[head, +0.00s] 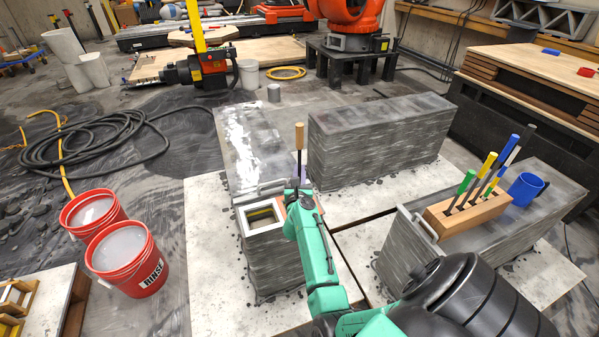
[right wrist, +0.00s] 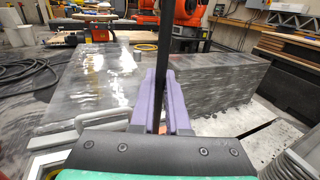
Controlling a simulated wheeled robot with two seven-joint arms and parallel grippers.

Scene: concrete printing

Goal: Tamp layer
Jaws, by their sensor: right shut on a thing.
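My right gripper (head: 300,170) reaches in from the bottom of the head view on a teal arm. Its purple fingers (right wrist: 164,105) are shut on an upright tool with a dark shaft (right wrist: 164,40) and a light wooden handle (head: 299,136). The tool's lower end is hidden behind my gripper. The tool stands by the right side of a grey printed concrete wall (head: 243,140) with a wet, shiny top. A white-rimmed square opening (head: 262,215) with something yellow inside is at that wall's near end, left of my arm. My left gripper is not in view.
A second grey block (head: 378,135) stands to the right. A wooden holder (head: 465,215) with several coloured-handled tools and a blue mug (head: 526,189) sit on another wall. Two red buckets (head: 127,262) stand at left. A black hose (head: 100,140) lies on the floor.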

